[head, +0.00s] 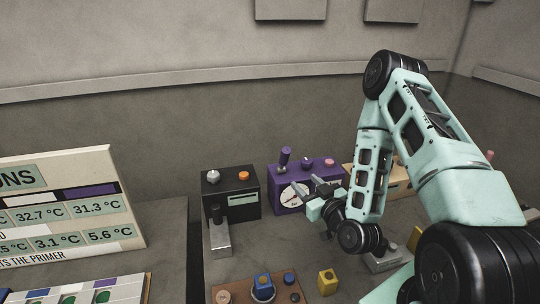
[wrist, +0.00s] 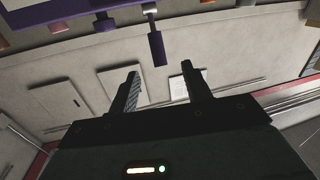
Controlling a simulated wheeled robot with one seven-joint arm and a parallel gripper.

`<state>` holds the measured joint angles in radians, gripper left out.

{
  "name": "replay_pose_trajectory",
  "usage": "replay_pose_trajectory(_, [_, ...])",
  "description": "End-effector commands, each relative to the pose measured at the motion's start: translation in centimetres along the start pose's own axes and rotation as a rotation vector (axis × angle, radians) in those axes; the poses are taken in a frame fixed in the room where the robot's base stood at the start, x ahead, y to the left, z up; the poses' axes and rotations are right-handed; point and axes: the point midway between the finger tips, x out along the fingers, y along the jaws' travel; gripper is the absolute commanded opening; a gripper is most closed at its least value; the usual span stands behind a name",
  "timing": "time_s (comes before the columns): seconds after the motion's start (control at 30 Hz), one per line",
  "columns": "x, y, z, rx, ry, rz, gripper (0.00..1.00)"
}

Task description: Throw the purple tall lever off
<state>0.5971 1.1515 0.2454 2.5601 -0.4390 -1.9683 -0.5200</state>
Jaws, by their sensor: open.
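The purple tall lever (head: 284,157) stands up from the top of a purple box (head: 287,203), near its left end, and leans slightly. In the wrist view the lever (wrist: 157,47) hangs down from the upper edge, its purple end lined up with the gap between my fingertips. My gripper (head: 308,186) is in front of the purple box, below the lever's top. Its fingers (wrist: 160,74) are open with nothing between them, and the lever appears beyond their tips. I see no contact with the lever. My gripper hides part of the box's dial face.
A black box (head: 230,185) with an orange button stands left of the purple box, and a tan box (head: 398,180) stands right. In front are a grey lever unit (head: 218,240), a brown panel with a blue knob (head: 263,281) and a yellow block (head: 327,281). A sign board (head: 120,180) stands left.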

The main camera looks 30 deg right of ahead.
Motion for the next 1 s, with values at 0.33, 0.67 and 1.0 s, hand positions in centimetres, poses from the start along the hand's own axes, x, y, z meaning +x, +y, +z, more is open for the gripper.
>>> replay_pose_trajectory(0.33, [1.6, 0.8, 0.2, -0.003, 0.028, 0.025, 0.49])
replay_pose_trajectory(0.67, [4.1, 0.9, 0.4, 0.001, 0.028, 0.029, 0.49])
replay_pose_trajectory(1.0, [5.5, 0.9, 0.3, 0.002, 0.027, 0.029, 0.49])
